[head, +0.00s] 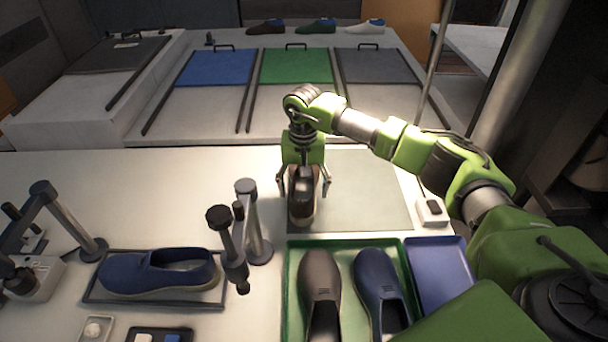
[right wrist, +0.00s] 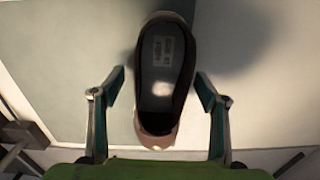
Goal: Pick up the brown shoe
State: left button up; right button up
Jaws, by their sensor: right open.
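The brown shoe (head: 303,205) stands on the left part of a grey-green mat (head: 372,190) in the middle of the table. My right gripper (head: 304,184) is above it, pointing down, with one finger on each side of the shoe. In the right wrist view the shoe (right wrist: 157,125) lies between the open fingers of the gripper (right wrist: 160,95), its dark opening and pale insole facing the camera. A gap shows on both sides, so the fingers appear apart from the shoe. My left gripper is not clearly in view.
A blue shoe (head: 160,272) lies in a dark tray at left, near a grey post stand (head: 252,225).

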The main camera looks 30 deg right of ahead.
jog(key=shift+f, duration=0.1)
jog(key=c, duration=1.7)
